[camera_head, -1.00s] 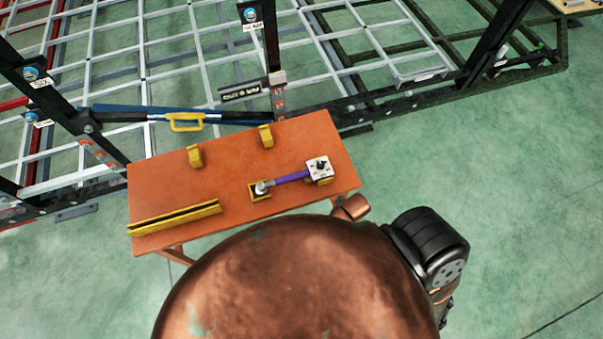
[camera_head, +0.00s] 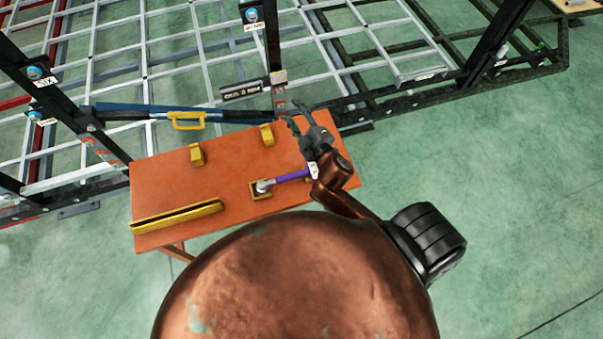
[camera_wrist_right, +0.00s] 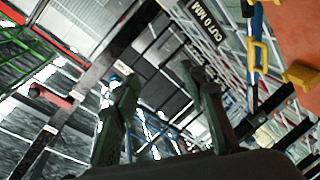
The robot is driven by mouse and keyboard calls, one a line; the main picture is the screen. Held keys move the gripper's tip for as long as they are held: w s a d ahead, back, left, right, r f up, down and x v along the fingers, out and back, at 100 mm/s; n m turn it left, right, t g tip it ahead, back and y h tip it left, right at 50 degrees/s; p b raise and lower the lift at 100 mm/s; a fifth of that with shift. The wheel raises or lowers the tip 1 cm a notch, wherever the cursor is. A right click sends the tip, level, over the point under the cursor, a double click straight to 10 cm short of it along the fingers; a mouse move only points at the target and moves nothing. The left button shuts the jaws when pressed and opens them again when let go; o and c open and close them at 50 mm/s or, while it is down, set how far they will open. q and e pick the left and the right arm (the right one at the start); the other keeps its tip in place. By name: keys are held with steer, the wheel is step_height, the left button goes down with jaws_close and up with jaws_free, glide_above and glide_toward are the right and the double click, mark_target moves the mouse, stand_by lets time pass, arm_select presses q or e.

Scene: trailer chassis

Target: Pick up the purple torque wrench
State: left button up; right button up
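The purple torque wrench (camera_head: 293,176) lies on the orange table (camera_head: 222,182), its silver head in a yellow holder (camera_head: 260,190) at its left end. My right arm covers most of the wrench's white right end. My right gripper (camera_head: 302,118) is over the table's far right part, beyond the wrench and pointing away from it. In the right wrist view its two dark fingers (camera_wrist_right: 160,85) stand apart with nothing between them. The wrench does not show in that view. My left gripper is not in view.
A long yellow rail (camera_head: 178,217) lies at the table's front left. Two yellow brackets (camera_head: 196,154) (camera_head: 267,135) stand farther back. A blue bar with a yellow handle (camera_head: 187,121) runs behind the table. A dark upright post (camera_head: 273,55) stands close behind the gripper. Green floor is clear at right.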

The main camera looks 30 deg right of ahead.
steer(key=w+a+r+n+t+y, duration=0.2)
steer(key=a+r+n+y, duration=0.75)
steer(key=a, duration=0.45)
steer(key=s+a+f+n+g+y, duration=0.2)
steer(key=s+a+n+g+y, duration=0.25)
steer(key=a+n, duration=0.45)
steer(key=s+a+f+n+g+y, duration=0.25)
steer(key=a+n+g, duration=0.4)
steer(key=n, duration=0.45)
steer(key=n+g+h, duration=0.7)
steer(key=n+h, duration=0.4)
steer(key=h, duration=0.4)
glide_above(299, 173)
step_height(299, 173, down, 23)
steer(key=shift+d+f, duration=0.1)
steer(key=shift+f, duration=0.05)
steer(key=shift+s+f+p, duration=0.1)
steer(key=shift+f+p, duration=0.25)
steer(key=shift+f, duration=0.5)
step_height(299, 173, down, 6)
steer(key=shift+r+p, duration=0.15)
steer(key=shift+p, duration=0.55)
